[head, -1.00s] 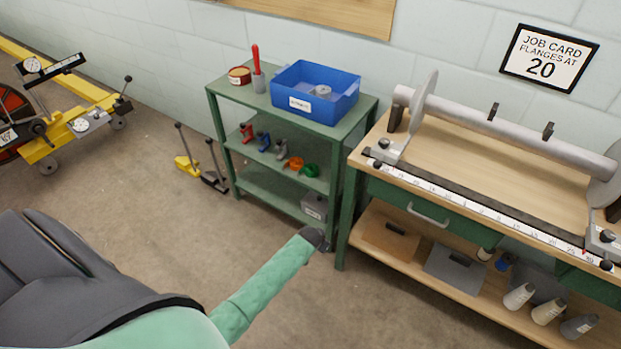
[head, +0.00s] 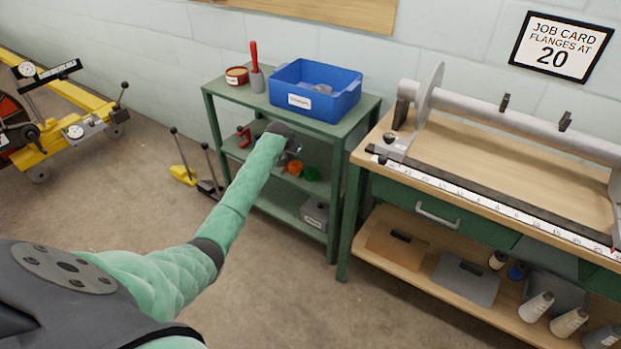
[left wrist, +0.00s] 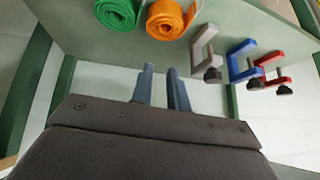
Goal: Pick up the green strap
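The green strap (head: 311,174) is a small roll on the middle shelf of the green shelf unit, right of an orange strap roll (head: 294,168). The green strap also shows at the top left of the left wrist view (left wrist: 117,12), beside the orange roll (left wrist: 170,18). My left gripper (left wrist: 160,70) is empty, its two fingers apart with a gap between them. It points toward the shelf, and both rolls lie beyond its fingertips. In the head view my left forearm and dark wrist reach in front of the shelf unit, and the fingers are hard to make out. My right gripper is not in view.
Grey (left wrist: 205,50), blue (left wrist: 242,60) and red (left wrist: 270,70) clamps stand in a row beside the rolls. A blue bin (head: 315,90) sits on the top shelf above. The workbench (head: 440,200) stands close on the right. Floor left of the shelf unit holds two lever tools (head: 183,172).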

